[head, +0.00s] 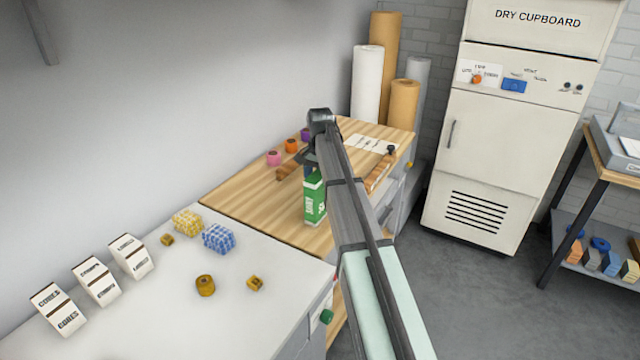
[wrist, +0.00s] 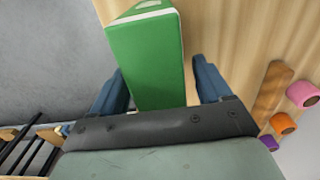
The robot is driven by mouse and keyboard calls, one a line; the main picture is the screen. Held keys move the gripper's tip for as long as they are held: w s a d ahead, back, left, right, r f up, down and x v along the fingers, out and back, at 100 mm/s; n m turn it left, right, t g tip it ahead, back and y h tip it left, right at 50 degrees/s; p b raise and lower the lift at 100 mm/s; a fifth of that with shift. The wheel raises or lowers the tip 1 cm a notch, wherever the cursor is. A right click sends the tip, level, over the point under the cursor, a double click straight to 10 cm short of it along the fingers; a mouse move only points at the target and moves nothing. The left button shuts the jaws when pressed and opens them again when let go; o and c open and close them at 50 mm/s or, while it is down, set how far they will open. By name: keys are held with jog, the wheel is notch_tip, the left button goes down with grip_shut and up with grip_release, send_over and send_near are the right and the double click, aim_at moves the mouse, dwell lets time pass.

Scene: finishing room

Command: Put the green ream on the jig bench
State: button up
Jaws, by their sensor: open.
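The green ream (head: 314,200), a green pack with white lettering, stands upright on the wooden-topped bench (head: 255,205), near its front part in the head view. My gripper (head: 311,168) is at the top of the ream, partly hidden by my own arm. In the wrist view the green ream (wrist: 148,55) lies between the two blue fingers of my gripper (wrist: 160,88). The fingers are open, with a visible gap on the right side of the ream. I cannot tell whether the left finger touches it.
Pink (head: 273,158), orange (head: 291,145) and purple (head: 305,134) rolls stand along the wall side of the wooden bench. A white counter (head: 150,310) with label boxes and small blocks adjoins it. Tall rolls (head: 367,85) and a dry cupboard (head: 490,150) stand behind.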

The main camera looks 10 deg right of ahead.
notch_tip(320, 180, up, 11)
jog(key=shift+r, duration=0.1)
dwell(0.3)
